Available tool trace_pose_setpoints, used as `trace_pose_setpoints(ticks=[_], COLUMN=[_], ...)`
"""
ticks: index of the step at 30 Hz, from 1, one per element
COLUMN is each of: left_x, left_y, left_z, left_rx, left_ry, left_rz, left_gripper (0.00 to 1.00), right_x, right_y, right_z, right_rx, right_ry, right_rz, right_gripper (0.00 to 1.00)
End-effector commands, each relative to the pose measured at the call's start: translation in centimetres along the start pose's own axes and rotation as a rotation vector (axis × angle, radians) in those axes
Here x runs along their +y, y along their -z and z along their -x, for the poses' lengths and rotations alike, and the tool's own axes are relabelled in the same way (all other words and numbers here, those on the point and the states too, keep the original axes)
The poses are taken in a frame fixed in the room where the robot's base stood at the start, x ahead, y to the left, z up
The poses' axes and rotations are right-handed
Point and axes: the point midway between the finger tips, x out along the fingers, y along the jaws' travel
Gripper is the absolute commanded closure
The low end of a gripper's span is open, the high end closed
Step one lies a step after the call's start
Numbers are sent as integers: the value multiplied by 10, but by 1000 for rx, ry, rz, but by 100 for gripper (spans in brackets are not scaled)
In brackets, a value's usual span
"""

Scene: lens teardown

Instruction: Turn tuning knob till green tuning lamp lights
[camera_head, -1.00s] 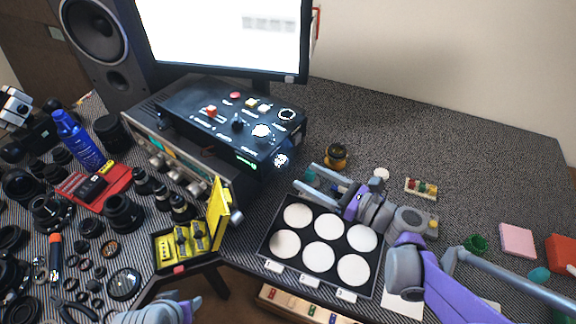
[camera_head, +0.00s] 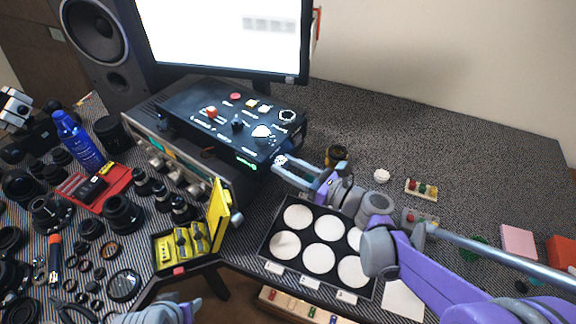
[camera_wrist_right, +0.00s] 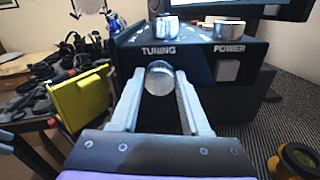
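The tuning knob (camera_wrist_right: 160,78) is a round silvery knob on the front of the black control box (camera_wrist_right: 205,65), under the word TUNING. My right gripper (camera_wrist_right: 161,74) has its two pale fingers on either side of the knob, apart, with narrow gaps still seeming to show. In the head view my right gripper (camera_head: 279,167) reaches the box's front right corner and the knob (camera_head: 281,160) is partly hidden. A small green glow (camera_head: 246,165) shows on the box's front; I cannot tell whether it is the tuning lamp. My left gripper (camera_head: 190,309) is at the bottom edge, partly cut off.
A tray with white round pads (camera_head: 267,244) lies below my right arm. An amber-and-black round part (camera_head: 336,155) stands close beside the gripper. An open yellow case (camera_head: 219,217) stands left of it. A monitor (camera_head: 225,40) rises behind the box.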

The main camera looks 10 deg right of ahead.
Motion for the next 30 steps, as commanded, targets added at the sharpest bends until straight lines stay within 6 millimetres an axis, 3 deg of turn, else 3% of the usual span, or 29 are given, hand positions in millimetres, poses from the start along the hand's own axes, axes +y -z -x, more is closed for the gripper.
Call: trace_pose_setpoints(ticks=[1, 6, 7, 17, 30], left_x=[0, 0, 0, 0, 0], left_y=[0, 0, 0, 0, 2], left_z=[0, 0, 0, 1, 4], left_rx=[0, 0, 0, 0, 1], left_ry=[0, 0, 0, 0, 0], left_rz=[0, 0, 0, 0, 0], left_gripper=[50, 50, 50, 50, 50], right_x=[0, 0, 0, 0, 1], right_y=[0, 0, 0, 0, 0], right_z=[0, 0, 0, 0, 0], right_rx=[0, 0, 0, 0, 0], right_ry=[0, 0, 0, 0, 0], right_rz=[0, 0, 0, 49, 332], right_gripper=[68, 99, 100, 100, 100])
